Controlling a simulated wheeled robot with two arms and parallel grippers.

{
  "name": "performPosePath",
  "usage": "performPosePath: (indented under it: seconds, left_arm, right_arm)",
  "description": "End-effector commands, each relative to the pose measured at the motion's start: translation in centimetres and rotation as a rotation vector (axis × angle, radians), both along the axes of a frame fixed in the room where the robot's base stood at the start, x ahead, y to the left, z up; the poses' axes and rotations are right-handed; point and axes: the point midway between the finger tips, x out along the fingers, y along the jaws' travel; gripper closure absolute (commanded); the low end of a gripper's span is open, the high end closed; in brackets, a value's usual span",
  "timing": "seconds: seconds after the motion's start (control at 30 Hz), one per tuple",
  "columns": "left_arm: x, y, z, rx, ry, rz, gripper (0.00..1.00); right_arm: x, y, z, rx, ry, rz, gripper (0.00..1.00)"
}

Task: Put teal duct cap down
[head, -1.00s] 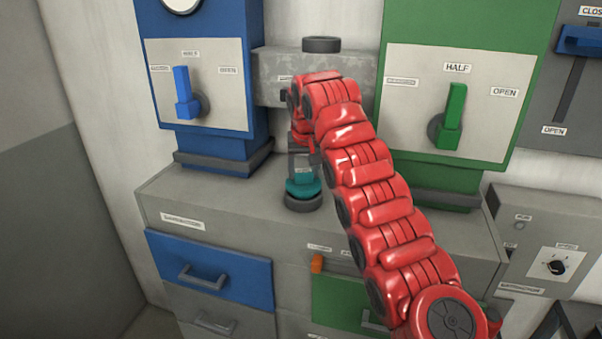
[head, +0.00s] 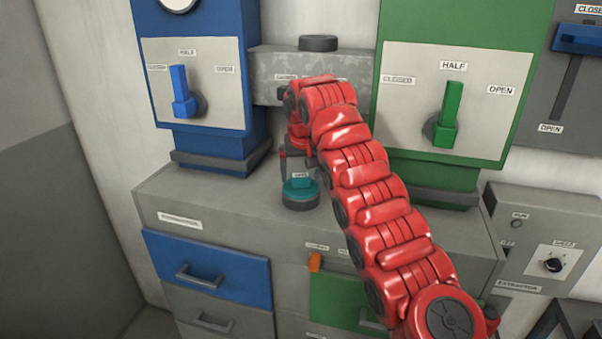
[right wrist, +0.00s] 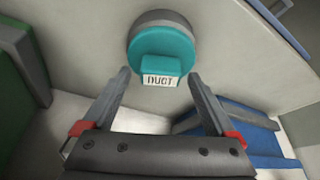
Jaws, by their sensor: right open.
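The teal duct cap (head: 299,189) sits on a dark round base on top of the grey cabinet, between the blue and green units. In the right wrist view the cap (right wrist: 160,52) shows its block labelled "DUCT", and its dark grey rim lies beyond. My right gripper (right wrist: 158,85) is open, with its two fingers spread below the label and apart from the cap. My left gripper is not in view.
The blue unit (head: 196,85) with its lever stands left and the green unit (head: 440,100) right. A grey duct box (head: 275,68) with a dark round top spans between them. Bare cabinet top (head: 220,195) lies left of the cap.

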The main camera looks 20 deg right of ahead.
Motion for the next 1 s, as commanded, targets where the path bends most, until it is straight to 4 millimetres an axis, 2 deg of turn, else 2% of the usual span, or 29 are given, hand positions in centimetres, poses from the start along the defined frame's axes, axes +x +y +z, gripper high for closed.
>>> performPosePath:
  seconds: [0.2, 0.4, 0.5, 0.7, 1.0]
  left_arm:
    - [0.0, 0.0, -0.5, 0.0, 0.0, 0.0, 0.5]
    - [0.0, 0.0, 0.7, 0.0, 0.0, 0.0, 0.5]
    - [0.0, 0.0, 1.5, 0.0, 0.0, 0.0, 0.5]
    - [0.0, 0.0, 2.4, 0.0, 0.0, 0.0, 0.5]
    - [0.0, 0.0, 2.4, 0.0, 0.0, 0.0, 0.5]
  right_arm:
    - [-0.8, 0.4, 2.2, 0.0, -0.005, 0.002, 0.08]
    - [-1.9, 0.1, 5.3, -0.001, -0.006, -0.004, 0.08]
    - [-2.2, 0.2, 6.0, -0.002, -0.005, -0.003, 0.08]
    - [-2.7, 0.4, 6.8, 0.0, -0.001, -0.002, 0.08]
    - [-2.8, 0.6, 6.7, 0.001, 0.0, 0.0, 0.08]
